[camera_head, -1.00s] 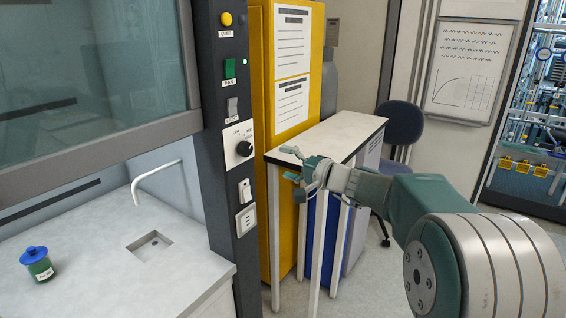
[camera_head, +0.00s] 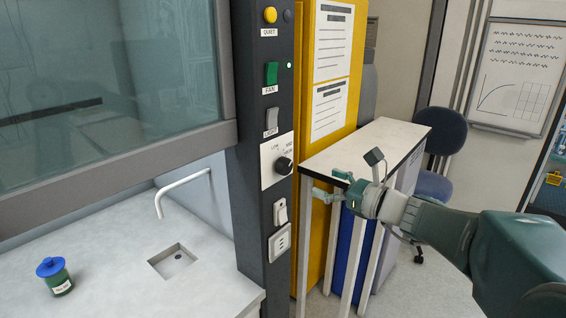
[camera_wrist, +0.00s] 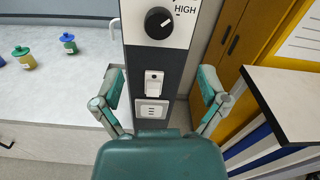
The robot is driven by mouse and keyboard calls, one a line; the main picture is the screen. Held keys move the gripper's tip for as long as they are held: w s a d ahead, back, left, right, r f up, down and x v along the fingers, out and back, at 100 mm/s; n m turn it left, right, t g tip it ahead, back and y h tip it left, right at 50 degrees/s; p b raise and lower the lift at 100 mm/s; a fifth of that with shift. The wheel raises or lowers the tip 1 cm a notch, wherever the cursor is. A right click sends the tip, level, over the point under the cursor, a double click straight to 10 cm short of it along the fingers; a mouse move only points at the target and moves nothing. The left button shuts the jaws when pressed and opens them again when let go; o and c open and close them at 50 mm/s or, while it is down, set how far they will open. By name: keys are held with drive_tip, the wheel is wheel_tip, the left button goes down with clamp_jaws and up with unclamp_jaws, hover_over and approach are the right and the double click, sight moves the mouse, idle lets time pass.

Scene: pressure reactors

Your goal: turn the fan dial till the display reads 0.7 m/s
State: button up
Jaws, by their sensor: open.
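The fan dial (camera_head: 284,166) is a round black knob on a white plate, on the dark post at the hood's right edge. Marks around it include LOW and, to the right, HIGH. In the wrist view the dial (camera_wrist: 158,23) is at the top centre, with a light pointer line slanting up and right. My gripper (camera_head: 327,186) is to the right of the dial and slightly lower in the head view, apart from it. In the wrist view my gripper (camera_wrist: 160,86) is open and empty, its fingers spread below the dial. No speed display is in view.
The post also carries a green FAN switch (camera_head: 271,73), a grey switch (camera_head: 271,121), a white switch (camera_head: 280,211) and a socket (camera_head: 279,243). A narrow table (camera_head: 372,140) stands beside the yellow cabinet (camera_head: 335,140). A blue-lidded jar (camera_head: 55,277) stands on the hood worktop.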

sight(288, 168)
drive_tip(key=x, duration=1.1)
drive_tip(key=shift+s, duration=0.1)
drive_tip(key=c, duration=1.1)
